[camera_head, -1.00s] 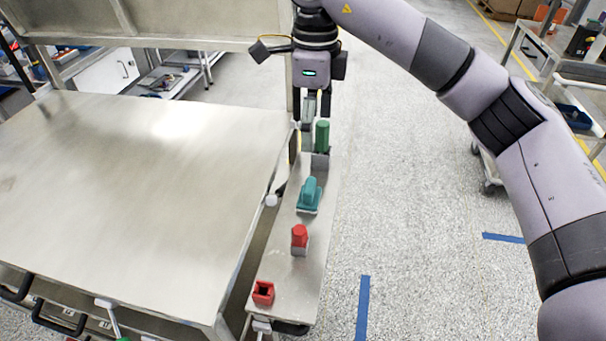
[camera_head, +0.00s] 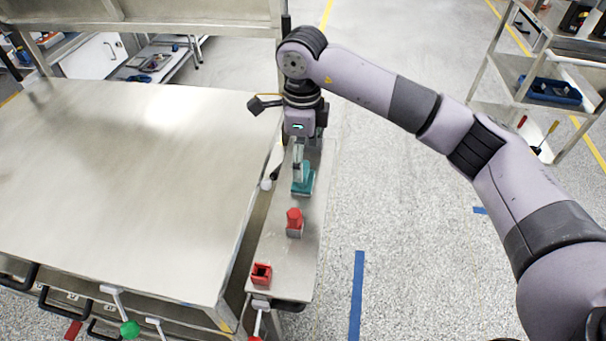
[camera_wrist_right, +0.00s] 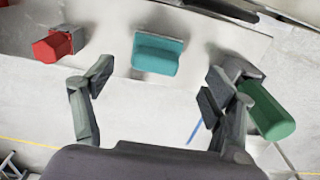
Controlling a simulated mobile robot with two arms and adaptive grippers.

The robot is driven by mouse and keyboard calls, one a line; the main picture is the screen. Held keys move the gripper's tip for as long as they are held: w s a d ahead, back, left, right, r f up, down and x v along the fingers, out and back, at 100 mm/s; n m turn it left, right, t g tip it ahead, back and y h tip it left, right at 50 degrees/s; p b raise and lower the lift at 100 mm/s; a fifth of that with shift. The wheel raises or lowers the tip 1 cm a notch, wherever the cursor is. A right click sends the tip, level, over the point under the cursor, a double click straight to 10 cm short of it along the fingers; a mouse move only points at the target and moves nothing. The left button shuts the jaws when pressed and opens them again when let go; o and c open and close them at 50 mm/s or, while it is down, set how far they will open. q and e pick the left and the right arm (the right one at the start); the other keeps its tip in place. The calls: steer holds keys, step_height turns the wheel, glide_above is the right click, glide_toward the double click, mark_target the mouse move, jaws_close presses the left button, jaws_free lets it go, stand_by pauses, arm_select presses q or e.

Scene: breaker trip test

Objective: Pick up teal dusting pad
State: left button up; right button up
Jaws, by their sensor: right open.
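The teal dusting pad (camera_head: 304,181) sits on the narrow metal side shelf (camera_head: 286,256), and its upper part is partly hidden by my gripper in the head view. In the right wrist view the pad (camera_wrist_right: 157,55) lies ahead of and between the fingers. My right gripper (camera_head: 298,160) is over the far part of the shelf, close to the pad. The right wrist view shows its two fingers (camera_wrist_right: 155,88) spread apart with nothing between them. I cannot tell how much height separates the fingertips from the pad. My left gripper is not in view.
A green object (camera_wrist_right: 268,112) is close beside one finger in the wrist view. A broad bare metal table (camera_head: 130,180) lies left; open floor lies right.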

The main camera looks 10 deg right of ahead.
mark_target(304, 169)
steer(key=shift+s+f+p, duration=0.1)
steer(key=shift+f+p, duration=0.25)
steer(key=shift+f, duration=0.1)
steer(key=f, duration=0.1)
steer(key=f+p, duration=0.1)
steer(key=f, duration=0.1)
steer(key=shift+s+f+p, duration=0.2)
steer(key=shift+f+p, duration=0.05)
steer(key=shift+p, duration=0.05)
steer(key=shift+f, duration=0.35)
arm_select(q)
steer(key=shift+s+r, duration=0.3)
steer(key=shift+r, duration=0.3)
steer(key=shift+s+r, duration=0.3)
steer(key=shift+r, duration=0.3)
arm_select(e)
steer(key=shift+w, duration=0.1)
steer(key=shift+c, duration=0.3)
steer(key=c, duration=1.2)
